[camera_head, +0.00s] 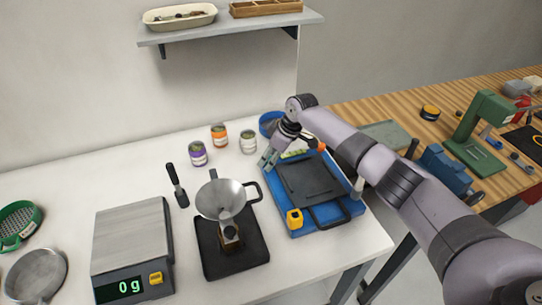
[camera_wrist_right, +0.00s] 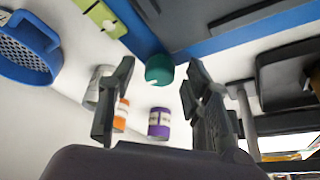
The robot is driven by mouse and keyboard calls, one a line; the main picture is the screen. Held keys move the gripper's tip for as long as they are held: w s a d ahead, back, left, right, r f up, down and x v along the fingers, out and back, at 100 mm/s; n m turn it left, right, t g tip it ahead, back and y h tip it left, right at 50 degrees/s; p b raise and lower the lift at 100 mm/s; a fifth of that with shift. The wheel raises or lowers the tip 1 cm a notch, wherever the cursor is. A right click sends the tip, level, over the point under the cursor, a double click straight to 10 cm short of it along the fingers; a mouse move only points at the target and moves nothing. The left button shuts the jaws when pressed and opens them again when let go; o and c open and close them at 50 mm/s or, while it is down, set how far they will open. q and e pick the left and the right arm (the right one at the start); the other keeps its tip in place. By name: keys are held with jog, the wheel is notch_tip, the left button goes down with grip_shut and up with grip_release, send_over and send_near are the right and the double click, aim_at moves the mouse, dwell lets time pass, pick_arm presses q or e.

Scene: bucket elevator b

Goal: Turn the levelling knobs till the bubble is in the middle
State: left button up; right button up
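A blue levelling base (camera_head: 343,175) with a dark plate (camera_head: 308,182) stands near the table's right edge. A yellow knob (camera_head: 295,218) is at its front left corner and an orange knob (camera_head: 322,146) at its back right. A teal knob (camera_wrist_right: 159,69) shows by a corner of the blue base in the right wrist view. A yellow-green level vial (camera_wrist_right: 101,17) lies along the base's edge; I cannot make out its bubble. My right gripper (camera_head: 268,163) is at the back left corner. Its fingers (camera_wrist_right: 160,88) are apart, with the teal knob showing between them. My left gripper is out of view.
Purple (camera_head: 198,154), orange (camera_head: 219,136) and white (camera_head: 248,142) cans stand left of the right gripper, near a blue sieve (camera_wrist_right: 25,49). A funnel stand (camera_head: 232,258) and a scale (camera_head: 131,240) reading 0 g are left of the base. A wooden bench (camera_head: 365,112) is right.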

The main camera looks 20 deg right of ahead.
grip_shut()
dwell(0.3)
jog(key=shift+a+r+m+p, duration=0.1)
jog(key=shift+r+m+p, duration=0.1)
jog(key=shift+m+p, duration=0.55)
jog(key=m+h+p, duration=0.1)
jog(key=m+p, duration=0.1)
jog(key=p, duration=0.1)
jog(key=m+t+h+p, duration=0.1)
jog(key=m+p, duration=0.1)
jog(key=p, duration=0.1)
jog(key=shift+s+a+r+m, duration=0.1)
jog(key=shift+a+m, duration=0.1)
jog(key=shift+m, duration=0.05)
jog(key=m+h+p, duration=0.1)
jog(key=m+p, duration=0.1)
jog(key=shift+m, duration=0.3)
jog(key=shift+a+f+m+h+p, duration=0.15)
jog(key=shift+m+h+p, duration=0.45)
jog(key=shift+m, duration=0.9)
jog(key=shift+f, duration=0.1)
